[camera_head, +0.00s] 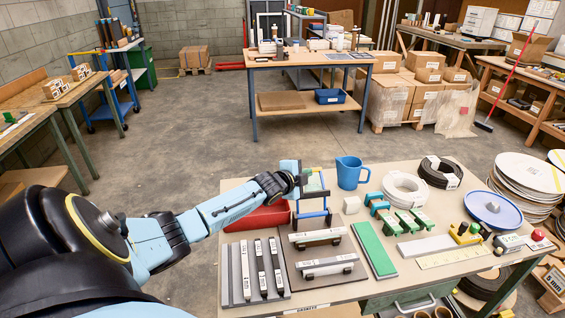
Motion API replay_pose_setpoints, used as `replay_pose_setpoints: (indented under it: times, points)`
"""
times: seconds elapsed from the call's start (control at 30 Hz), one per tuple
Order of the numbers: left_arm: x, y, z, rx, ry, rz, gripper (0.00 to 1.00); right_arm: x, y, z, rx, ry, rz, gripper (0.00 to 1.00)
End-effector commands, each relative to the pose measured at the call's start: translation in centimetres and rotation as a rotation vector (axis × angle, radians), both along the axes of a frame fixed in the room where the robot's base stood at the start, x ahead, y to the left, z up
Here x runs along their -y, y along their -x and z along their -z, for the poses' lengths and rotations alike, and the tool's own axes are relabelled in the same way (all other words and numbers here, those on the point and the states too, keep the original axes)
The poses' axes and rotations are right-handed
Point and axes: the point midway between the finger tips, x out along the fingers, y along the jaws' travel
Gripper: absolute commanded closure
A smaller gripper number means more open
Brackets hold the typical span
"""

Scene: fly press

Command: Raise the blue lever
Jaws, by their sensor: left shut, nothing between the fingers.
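My left arm reaches in from the left, and my left gripper (301,180) is above the back left part of the work table (345,290). It is shut, with nothing held. Right at its fingers stands a small upright device with a blue frame (328,205) and a pale, greenish upper part. The gripper partly covers this device, and I cannot tell whether they touch. No separate blue lever can be made out clearly; the blue bars of the frame are the closest match. My right gripper is not in view.
A red bin (258,219) lies just below my left forearm. A blue jug (349,173) stands right of the device. Metal bars (262,270), a green strip (374,249), cable coils (404,188) and green-and-white blocks (410,222) crowd the table. Open floor lies behind it.

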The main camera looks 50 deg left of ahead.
Motion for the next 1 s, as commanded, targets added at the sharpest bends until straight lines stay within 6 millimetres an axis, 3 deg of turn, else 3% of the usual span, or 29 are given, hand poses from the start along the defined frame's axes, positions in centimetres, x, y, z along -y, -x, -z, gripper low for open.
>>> replay_pose_setpoints:
  times: [0.5,0.7,1.0]
  points:
    - [0.9,7.7,-2.9,-0.001,-0.002,0.001,1.0,0.0,0.0,-1.2,0.0,0.0,0.0,0.6]
    - [1.0,9.0,-3.4,-0.001,-0.001,-0.001,1.0,0.0,0.0,-1.4,0.0,0.0,0.0,0.6]
    - [1.1,9.2,-3.5,0.0,0.001,-0.001,1.0,0.0,0.0,-1.4,0.0,0.0,0.0,0.6]
